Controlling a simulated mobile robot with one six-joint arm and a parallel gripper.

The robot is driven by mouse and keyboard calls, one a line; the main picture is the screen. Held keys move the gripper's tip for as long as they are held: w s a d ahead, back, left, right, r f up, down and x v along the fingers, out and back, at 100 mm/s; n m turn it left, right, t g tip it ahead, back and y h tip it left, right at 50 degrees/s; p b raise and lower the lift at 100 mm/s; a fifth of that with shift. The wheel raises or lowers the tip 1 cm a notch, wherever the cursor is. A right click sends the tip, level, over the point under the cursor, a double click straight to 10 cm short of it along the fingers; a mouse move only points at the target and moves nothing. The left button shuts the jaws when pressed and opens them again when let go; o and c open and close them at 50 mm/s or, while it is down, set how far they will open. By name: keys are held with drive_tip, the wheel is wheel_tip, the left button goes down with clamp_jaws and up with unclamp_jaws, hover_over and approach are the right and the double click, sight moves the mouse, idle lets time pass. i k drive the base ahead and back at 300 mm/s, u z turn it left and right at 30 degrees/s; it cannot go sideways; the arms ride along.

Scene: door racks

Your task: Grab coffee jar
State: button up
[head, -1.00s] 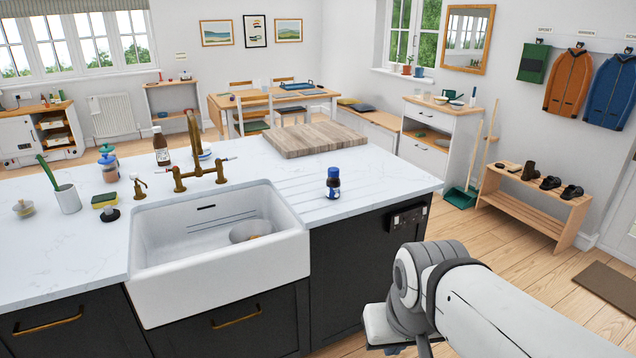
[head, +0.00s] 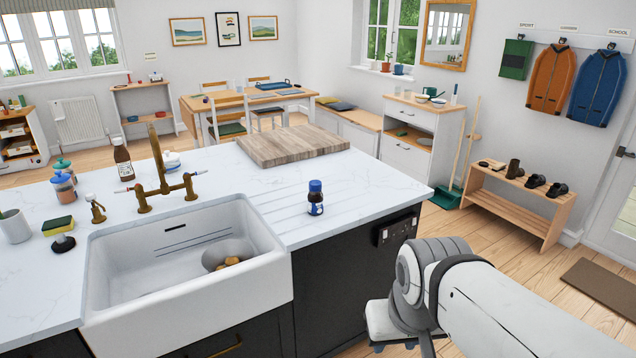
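The coffee jar (head: 315,199) looks to be the small dark jar with a blue lid and a blue and white label. It stands upright on the white worktop (head: 350,196), right of the sink and near the front edge. My arm comes in from the lower right, and my gripper (head: 393,342) is at its end, low in front of the dark cabinet. It is well apart from the jar, below and to its right. The arm mostly hides its fingers, so I cannot tell whether they are open.
A white sink (head: 185,310) with a bowl (head: 226,256) and a brass tap (head: 158,170) lies left of the jar. A wooden board (head: 292,146) lies behind it. A brown bottle (head: 122,159) and a sponge (head: 58,226) stand farther left. The worktop around the jar is clear.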

sight(315, 197)
drive_tip(key=z, duration=0.05)
drive_tip(key=i, duration=1.6)
drive_tip(key=u, duration=0.35)
